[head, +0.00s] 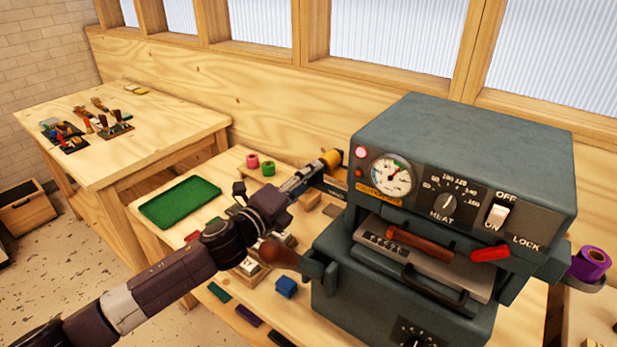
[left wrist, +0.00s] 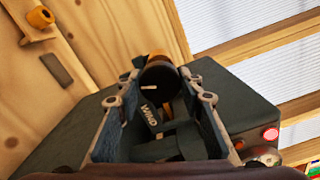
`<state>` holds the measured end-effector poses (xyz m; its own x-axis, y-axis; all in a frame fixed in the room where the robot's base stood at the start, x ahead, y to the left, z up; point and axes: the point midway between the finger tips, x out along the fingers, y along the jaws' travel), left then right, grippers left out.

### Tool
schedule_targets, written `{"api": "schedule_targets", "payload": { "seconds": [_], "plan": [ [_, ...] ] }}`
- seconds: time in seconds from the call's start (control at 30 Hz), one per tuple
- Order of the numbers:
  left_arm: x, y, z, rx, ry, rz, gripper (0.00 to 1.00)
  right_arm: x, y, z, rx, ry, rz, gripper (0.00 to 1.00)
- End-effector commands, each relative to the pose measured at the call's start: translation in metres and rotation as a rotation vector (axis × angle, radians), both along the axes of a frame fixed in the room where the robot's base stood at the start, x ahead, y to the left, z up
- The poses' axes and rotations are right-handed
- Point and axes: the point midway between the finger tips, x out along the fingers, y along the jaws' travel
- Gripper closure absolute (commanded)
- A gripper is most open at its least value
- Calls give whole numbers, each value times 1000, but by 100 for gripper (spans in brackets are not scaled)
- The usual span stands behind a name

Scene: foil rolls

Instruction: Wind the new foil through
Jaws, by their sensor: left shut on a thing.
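The grey-green foil press (head: 470,130) stands at the right of the head view. A gold foil roll (head: 331,158) sits at its left side. It also shows partly in the left wrist view (left wrist: 152,48), behind a black knob (left wrist: 158,80) with a white mark. A label reading WIND (left wrist: 150,115) is below the knob. My left gripper (head: 322,168) reaches to the press's left side and is shut on the knob, its fingers on either side in the left wrist view (left wrist: 160,92). My right gripper is not in view. The foil's path inside the press is hidden.
Pink (head: 253,161) and green (head: 268,168) rolls and a green tray (head: 180,202) lie on the bench. Coloured blocks (head: 287,287) lie in front.

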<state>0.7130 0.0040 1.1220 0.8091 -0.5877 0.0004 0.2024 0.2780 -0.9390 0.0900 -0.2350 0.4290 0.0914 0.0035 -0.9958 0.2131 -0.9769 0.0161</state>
Motion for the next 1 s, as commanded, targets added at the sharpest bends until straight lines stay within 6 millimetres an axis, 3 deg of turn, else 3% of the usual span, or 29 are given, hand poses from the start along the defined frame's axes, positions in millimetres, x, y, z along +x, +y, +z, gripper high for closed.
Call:
{"api": "schedule_targets", "payload": {
  "seconds": [0.17,0.2,0.33,0.73,1.0],
  "plan": [
    [0,0,-2,0,2,0,90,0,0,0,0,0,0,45],
    [0,0,-2,0,2,0,62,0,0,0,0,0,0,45],
    [0,0,-1,0,3,0,48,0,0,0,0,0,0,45],
    [-5,4,-1,-1,3,1,47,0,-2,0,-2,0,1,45],
    [-38,29,-3,1,4,1,47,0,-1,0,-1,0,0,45]
  ]
}}
